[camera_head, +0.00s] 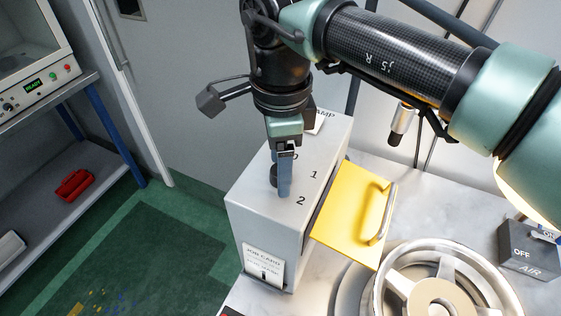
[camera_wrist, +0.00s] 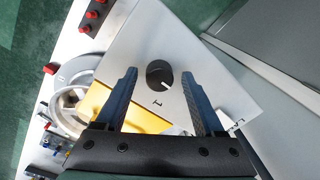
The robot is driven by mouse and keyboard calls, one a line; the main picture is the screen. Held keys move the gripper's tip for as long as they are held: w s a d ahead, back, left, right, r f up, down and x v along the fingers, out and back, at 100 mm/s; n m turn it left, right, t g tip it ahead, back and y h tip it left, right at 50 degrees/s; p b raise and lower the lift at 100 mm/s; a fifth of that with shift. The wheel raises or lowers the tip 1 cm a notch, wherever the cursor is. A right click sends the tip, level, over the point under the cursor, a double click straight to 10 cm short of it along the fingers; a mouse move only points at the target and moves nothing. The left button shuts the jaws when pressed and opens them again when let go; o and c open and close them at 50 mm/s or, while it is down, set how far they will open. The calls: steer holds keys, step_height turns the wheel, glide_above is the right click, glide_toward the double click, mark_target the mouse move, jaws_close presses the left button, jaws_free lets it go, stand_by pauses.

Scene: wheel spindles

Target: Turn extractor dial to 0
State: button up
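A black round dial (camera_wrist: 160,75) with a white pointer line sits on top of a pale grey box (camera_head: 262,215). The marks 1 and 2 show beside it in the head view; the 0 is partly covered by my gripper. In the wrist view the pointer is on the side towards the 1, but its exact setting is hard to tell. My gripper (camera_head: 284,192) points down over the box. Its two fingers are apart, one on each side of the dial, with gaps visible.
A yellow panel with a metal handle (camera_head: 352,222) juts from the box's right side. A spoked wheel (camera_head: 440,285) lies at the lower right, near a dark AIR switch box (camera_head: 528,254). A job card (camera_head: 264,263) is on the box's front. Shelving stands at left.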

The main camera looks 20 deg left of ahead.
stand_by(0.3)
step_height(320, 180, up, 13)
steer(key=b, duration=0.1)
steer(key=shift+s+d+b, duration=0.15)
steer(key=shift+s+b, duration=0.1)
steer(key=shift+b, duration=0.1)
